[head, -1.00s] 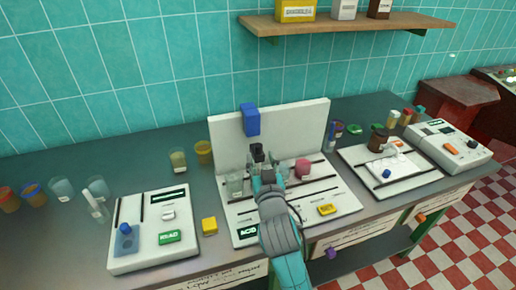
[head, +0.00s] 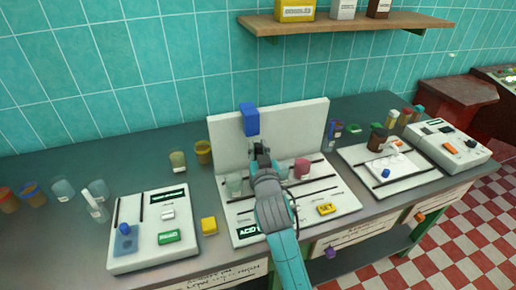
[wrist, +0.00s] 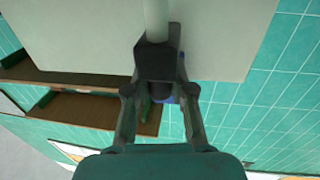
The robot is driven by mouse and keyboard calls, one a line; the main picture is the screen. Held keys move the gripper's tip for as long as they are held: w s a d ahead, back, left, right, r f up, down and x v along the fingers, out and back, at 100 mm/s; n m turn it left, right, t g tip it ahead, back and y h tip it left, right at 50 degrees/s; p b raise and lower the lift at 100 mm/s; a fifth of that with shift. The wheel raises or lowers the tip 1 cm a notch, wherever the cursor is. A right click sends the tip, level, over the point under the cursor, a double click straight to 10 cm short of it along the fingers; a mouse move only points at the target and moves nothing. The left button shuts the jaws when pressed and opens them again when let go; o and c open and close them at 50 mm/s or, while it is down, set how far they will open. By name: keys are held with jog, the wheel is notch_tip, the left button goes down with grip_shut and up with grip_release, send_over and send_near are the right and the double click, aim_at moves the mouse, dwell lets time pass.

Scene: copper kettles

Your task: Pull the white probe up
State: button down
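The white probe (wrist: 156,18) shows in the wrist view as a pale rod running from a dark block (wrist: 157,60) to the top edge. My gripper (wrist: 159,62) has its two fingers against the sides of this block, with no clear gap. In the head view my gripper (head: 261,152) is in front of the white upright panel (head: 300,125), above the middle device. The rod is hard to make out there, hidden by my arm. A blue block (head: 249,120) sits on the panel above my gripper; part of it shows behind the dark block in the wrist view (wrist: 163,99).
A glass beaker (head: 234,186) and a pink jar (head: 301,168) stand on the middle device's base, either side of my gripper. A yellow button (head: 326,209) lies at its front right. A wooden shelf (head: 350,22) with bottles is on the wall above.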

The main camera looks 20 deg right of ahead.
jog(key=shift+r, duration=0.15)
notch_tip(320, 180, up, 7)
dwell(0.4)
jog(key=c, duration=1)
grip_release()
jog(key=shift+o, duration=0.2)
jog(key=s+a, duration=0.2)
jog(key=s, duration=0.9)
jog(key=shift+s, duration=0.4)
